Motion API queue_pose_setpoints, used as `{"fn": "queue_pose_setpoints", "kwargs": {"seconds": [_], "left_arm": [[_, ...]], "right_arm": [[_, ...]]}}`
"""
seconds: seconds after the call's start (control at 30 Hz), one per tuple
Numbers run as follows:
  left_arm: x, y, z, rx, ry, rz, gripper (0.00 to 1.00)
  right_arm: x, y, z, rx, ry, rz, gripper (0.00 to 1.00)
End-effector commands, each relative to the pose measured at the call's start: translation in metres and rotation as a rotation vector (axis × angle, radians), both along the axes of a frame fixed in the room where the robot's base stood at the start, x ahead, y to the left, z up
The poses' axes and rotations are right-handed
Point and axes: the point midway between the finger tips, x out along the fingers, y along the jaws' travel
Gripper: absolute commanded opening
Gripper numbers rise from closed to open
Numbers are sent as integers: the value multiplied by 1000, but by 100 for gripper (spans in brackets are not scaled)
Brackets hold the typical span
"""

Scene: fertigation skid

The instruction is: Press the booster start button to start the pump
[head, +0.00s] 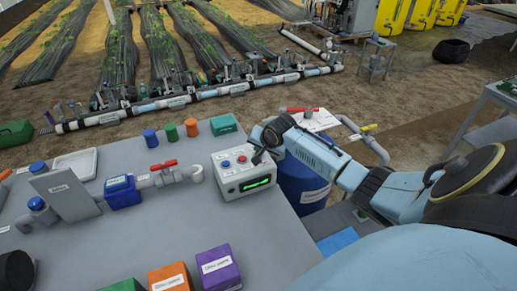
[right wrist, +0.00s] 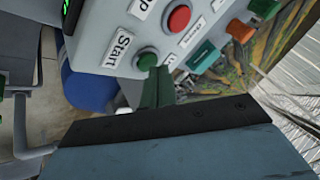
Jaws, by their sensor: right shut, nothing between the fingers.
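The white control box (head: 243,185) stands on the right part of the grey table, with a lit green display on its front. Its top bears a blue button (head: 226,163) and a red button (head: 241,159). In the right wrist view, a green button (right wrist: 147,60) sits beside a "Start" label, with a red button (right wrist: 180,18) near it. My right gripper (head: 258,157) is shut and empty over the box's right top edge. Its fingertips (right wrist: 155,75) are right at the green button; I cannot tell whether they touch it. My left gripper is not in view.
A pipe with a red-handled valve (head: 164,165) runs left of the box. Orange (head: 172,278) and purple (head: 218,268) boxes sit at the table's front. A blue drum (head: 303,182) stands just beyond the table's right edge. The table between is clear.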

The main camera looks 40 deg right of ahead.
Motion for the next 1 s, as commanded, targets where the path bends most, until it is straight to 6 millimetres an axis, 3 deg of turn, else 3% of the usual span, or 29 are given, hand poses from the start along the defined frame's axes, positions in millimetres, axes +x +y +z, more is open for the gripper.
{"fn": "queue_pose_setpoints", "kwargs": {"seconds": [1.0], "left_arm": [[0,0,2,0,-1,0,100]], "right_arm": [[-1,0,-6,1,2,0,0]]}}
